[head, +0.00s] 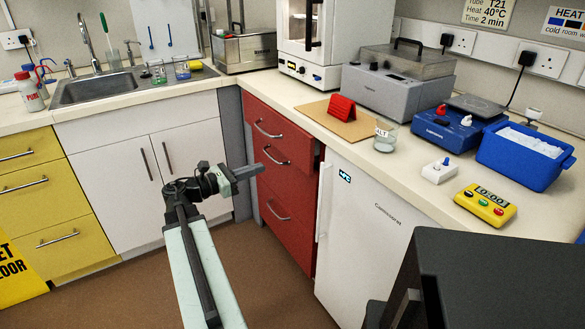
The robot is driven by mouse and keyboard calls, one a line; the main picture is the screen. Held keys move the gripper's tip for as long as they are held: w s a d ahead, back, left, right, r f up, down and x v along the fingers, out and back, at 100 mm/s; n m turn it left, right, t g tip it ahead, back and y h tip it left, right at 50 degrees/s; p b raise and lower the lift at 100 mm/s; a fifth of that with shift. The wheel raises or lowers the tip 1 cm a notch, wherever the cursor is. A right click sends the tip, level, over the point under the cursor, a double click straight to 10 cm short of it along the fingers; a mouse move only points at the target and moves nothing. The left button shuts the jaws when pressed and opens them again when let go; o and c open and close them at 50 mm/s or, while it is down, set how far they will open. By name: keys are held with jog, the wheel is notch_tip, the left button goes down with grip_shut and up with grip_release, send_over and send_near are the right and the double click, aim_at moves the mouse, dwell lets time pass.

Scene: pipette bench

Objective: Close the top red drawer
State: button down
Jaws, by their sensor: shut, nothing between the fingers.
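The red drawer unit stands below the counter, left of the white fridge. Its top red drawer (289,138) appears to stand out a little from the fronts below, with a side edge showing at its right. It has a silver bar handle (267,131). The middle red drawer (290,183) and the bottom red drawer (290,236) look shut. My gripper (261,168) is shut and empty. In the picture it lies in front of the middle drawer's left part, below the top drawer's handle; I cannot tell whether it touches the drawer front.
A white fridge (355,235) adjoins the drawers on the right. White cupboards (115,185) and yellow drawers (40,205) stand to the left. A yellow floor sign (20,275) is at lower left. A dark block (500,270) fills the lower right. Brown floor (110,300) is clear.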

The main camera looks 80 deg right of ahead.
aim_at(302, 153)
jog(key=x, duration=1.4)
